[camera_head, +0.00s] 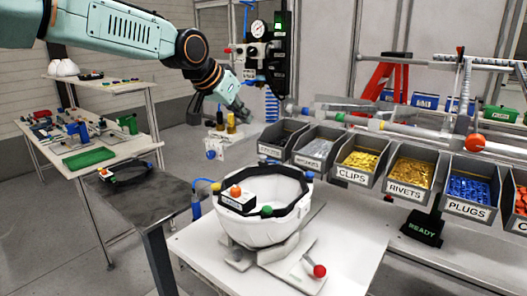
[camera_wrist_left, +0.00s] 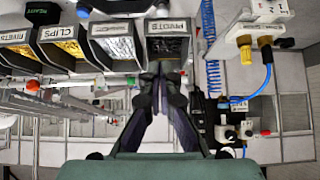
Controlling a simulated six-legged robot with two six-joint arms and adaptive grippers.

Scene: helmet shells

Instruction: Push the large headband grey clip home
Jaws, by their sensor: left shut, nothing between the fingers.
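A white helmet shell (camera_head: 255,228) sits open side up on a fixture on the white bench in the head view, with a black band (camera_head: 285,207) around its inner rim. I cannot make out the grey clip on it. Another black headband (camera_head: 125,174) lies on the dark side table. My left gripper (camera_head: 243,114) is raised behind and above the shell, apart from it, near the parts bins. In the left wrist view its fingers (camera_wrist_left: 160,74) are together with nothing between them. My right gripper is not in view.
Labelled bins of clips (camera_head: 354,176), rivets (camera_head: 404,191) and plugs (camera_head: 462,207) line the back of the bench. A red-knobbed lever (camera_head: 319,271) stands at the fixture's front. A gauge panel (camera_head: 260,45) hangs behind the left arm.

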